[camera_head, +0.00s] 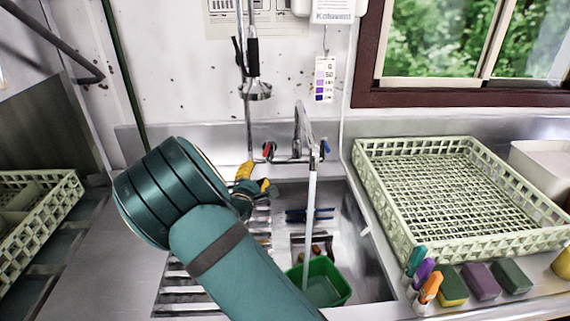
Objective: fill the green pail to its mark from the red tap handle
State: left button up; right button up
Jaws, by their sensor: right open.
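The green pail (322,284) stands in the sink basin below the tap (303,125). A pale stream runs from the spout down into the pail. The fill mark and water level cannot be made out. The red tap handle (268,150) is on the left of the tap, and a blue handle (325,147) is on the right. My right gripper (256,178), with yellow fingertips, is open and empty just below and left of the red handle, seemingly apart from it. My right arm hides part of the drainer. My left gripper is not in view.
A pale green dish rack (400,235) stands right of the sink. Colored brushes (429,288) and several sponges (481,281) line the front right counter. A spray hose head (256,90) hangs above the basin. Another rack (68,190) is at far left.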

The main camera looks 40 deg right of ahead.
aim_at(269, 146)
jog(key=b+x, duration=0.2)
jog(key=x, duration=1.2)
jog(key=shift+a+r, duration=0.1)
grip_shut()
